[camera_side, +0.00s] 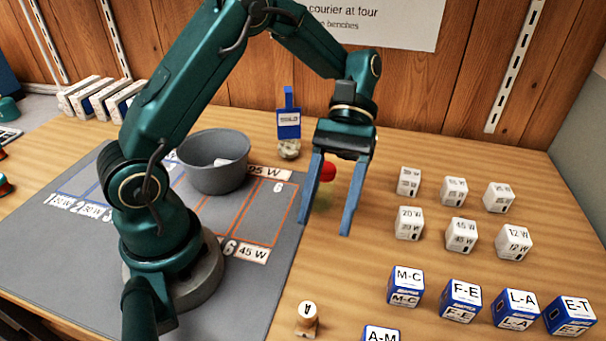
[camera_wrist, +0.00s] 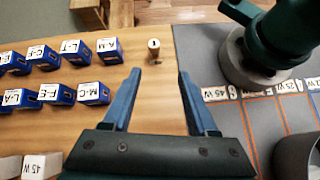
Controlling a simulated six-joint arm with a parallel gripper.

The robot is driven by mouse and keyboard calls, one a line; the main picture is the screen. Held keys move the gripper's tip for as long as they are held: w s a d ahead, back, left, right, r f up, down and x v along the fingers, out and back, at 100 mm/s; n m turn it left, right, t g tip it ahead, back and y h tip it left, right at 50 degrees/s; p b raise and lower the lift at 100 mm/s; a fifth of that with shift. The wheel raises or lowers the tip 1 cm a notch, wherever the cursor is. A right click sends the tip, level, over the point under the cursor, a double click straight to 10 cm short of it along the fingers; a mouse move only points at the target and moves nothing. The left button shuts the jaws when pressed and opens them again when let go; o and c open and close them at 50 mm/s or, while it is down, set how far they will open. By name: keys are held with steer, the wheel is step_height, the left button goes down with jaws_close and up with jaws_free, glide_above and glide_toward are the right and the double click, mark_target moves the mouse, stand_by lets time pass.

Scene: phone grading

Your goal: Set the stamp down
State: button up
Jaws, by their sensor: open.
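A small wooden stamp (camera_side: 307,318) marked "A" stands upright on the wooden table near the front, just right of the grey mat. It also shows in the wrist view (camera_wrist: 153,50), beyond my fingertips and between their lines. My gripper (camera_side: 324,228) is open, with its two blue fingers spread and pointing down over the table right of the mat. Nothing is between the fingers in the wrist view (camera_wrist: 160,72). The gripper is well apart from the stamp, farther back. A red ball-like thing (camera_side: 327,170) shows behind the fingers, partly hidden.
White wattage boxes (camera_side: 461,235) and blue-and-white lettered boxes (camera_side: 462,301) stand in rows at the right. A grey bowl (camera_side: 213,165) sits on the marked grey mat (camera_side: 270,295). A blue tagged item (camera_side: 288,122) stands behind. Table around the stamp is mostly clear.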

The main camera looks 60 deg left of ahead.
steer(key=s+a+r+m+t+y, duration=0.5)
steer(key=m+t+y, duration=0.1)
steer(key=t, duration=0.7)
steer(key=shift+s+a+r+m, duration=0.2)
steer(key=shift+a+r+m, duration=0.2)
stand_by(0.7)
